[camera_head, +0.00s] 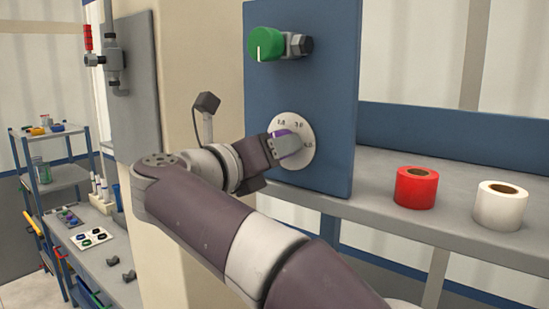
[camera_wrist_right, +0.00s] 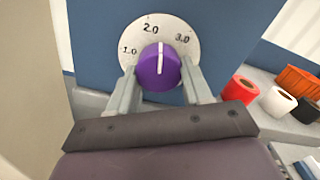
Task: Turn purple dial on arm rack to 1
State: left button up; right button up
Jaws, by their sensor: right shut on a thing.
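The purple dial (camera_wrist_right: 159,70) sits on a round white scale plate (camera_wrist_right: 181,25) marked 1.0, 2.0 and 3.0, fixed to a blue panel (camera_head: 300,85). Its white pointer line points up, nearest the 2.0 mark and slightly to its right, in the right wrist view. My right gripper (camera_wrist_right: 158,76) is shut on the dial, with one finger on each side of it. In the head view the right gripper (camera_head: 284,146) covers most of the dial. My left gripper is not in view.
A green knob (camera_head: 265,44) with a metal fitting is above the dial on the same panel. Red tape (camera_head: 416,190) and white tape (camera_head: 500,208) stand on the grey shelf to the right. A shelf rack (camera_head: 55,170) stands at the far left.

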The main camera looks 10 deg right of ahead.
jog(key=shift+s+d+r+n+p, duration=0.15)
jog(key=shift+n+p, duration=0.4)
jog(key=shift+n, duration=2)
jog(key=shift+w+a+r+n+p, duration=0.15)
jog(key=shift+n+p, duration=0.45)
jog(key=shift+n, duration=2)
jog(key=shift+s+d+r+n+p, duration=0.15)
jog(key=shift+n+p, duration=0.4)
jog(key=shift+n, duration=2)
jog(key=o, duration=1)
jog(key=shift+o, duration=0.2)
jog(key=shift+f, duration=0.1)
